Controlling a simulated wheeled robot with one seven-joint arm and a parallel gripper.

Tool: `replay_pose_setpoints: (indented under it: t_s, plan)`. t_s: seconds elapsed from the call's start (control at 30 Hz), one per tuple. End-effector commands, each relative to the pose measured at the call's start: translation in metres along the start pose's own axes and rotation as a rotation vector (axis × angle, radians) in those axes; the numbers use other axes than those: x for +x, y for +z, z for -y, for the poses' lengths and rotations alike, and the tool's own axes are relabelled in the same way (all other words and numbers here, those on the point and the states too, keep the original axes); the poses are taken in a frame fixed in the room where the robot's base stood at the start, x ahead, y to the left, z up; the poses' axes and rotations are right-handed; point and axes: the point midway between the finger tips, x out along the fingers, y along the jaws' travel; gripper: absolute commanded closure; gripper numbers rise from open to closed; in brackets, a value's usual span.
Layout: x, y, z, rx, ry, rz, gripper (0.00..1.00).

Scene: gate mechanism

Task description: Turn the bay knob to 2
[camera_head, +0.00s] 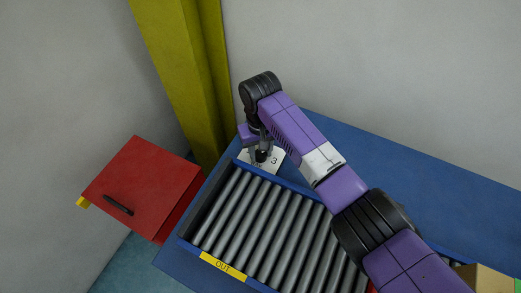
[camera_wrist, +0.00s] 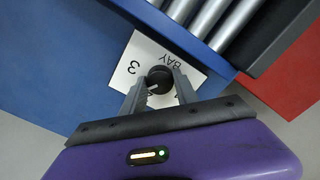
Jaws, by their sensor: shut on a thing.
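The bay knob (camera_wrist: 160,76) is a small black dial with a white mark on its lower-left side in the wrist view. It sits on a white plate (camera_wrist: 146,52) printed with BAY and a 3, seen upside down. Other digits at the plate's near edge are mostly hidden by my fingers. My gripper (camera_wrist: 159,83) has one finger on each side of the knob and is shut on it. In the head view my gripper (camera_head: 261,153) is over the plate (camera_head: 275,157), and the knob is largely hidden there.
A roller conveyor (camera_head: 262,220) with a yellow OUT label (camera_head: 222,266) lies beside the plate on the blue table (camera_head: 420,175). A yellow post (camera_head: 185,70) rises behind. A cardboard box (camera_head: 484,279) is at lower right.

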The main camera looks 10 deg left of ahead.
Motion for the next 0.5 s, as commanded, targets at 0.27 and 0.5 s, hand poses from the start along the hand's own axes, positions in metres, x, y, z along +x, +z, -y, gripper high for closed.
replay_pose_setpoints:
  t_s: [0.27, 0.5]
  plan:
    - [-0.0009, -0.0003, 0.0002, -0.252, -0.001, -0.001, 1.00]
    - [-0.0011, -0.0007, 0.0002, -0.427, 0.000, -0.002, 1.00]
